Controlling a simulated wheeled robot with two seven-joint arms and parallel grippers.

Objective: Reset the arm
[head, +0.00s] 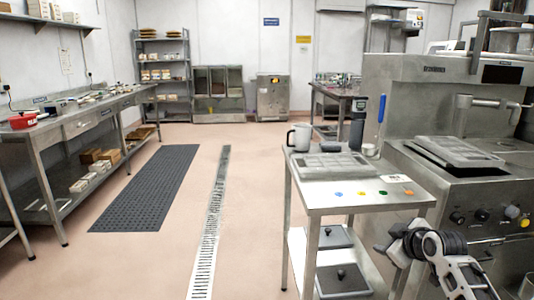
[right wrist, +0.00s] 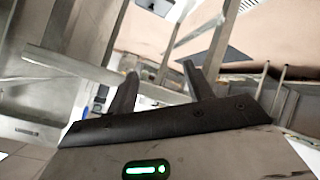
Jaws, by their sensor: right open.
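My right gripper (head: 398,246) is low at the right in the head view, in front of the steel machine and beside the right end of the small steel table (head: 352,196). In the right wrist view, the two dark fingers of the right gripper (right wrist: 158,72) stand apart with nothing between them. The gripper is open and empty. Blurred table legs and floor show beyond the fingers. My left gripper is in neither view.
The steel machine (head: 440,100) with a flat mould (head: 455,151) stands close at the right. The small table bears a grey mug (head: 299,137), a mould tray (head: 330,165) and a dark flask (head: 359,108). The floor by the black mat (head: 150,187) is clear.

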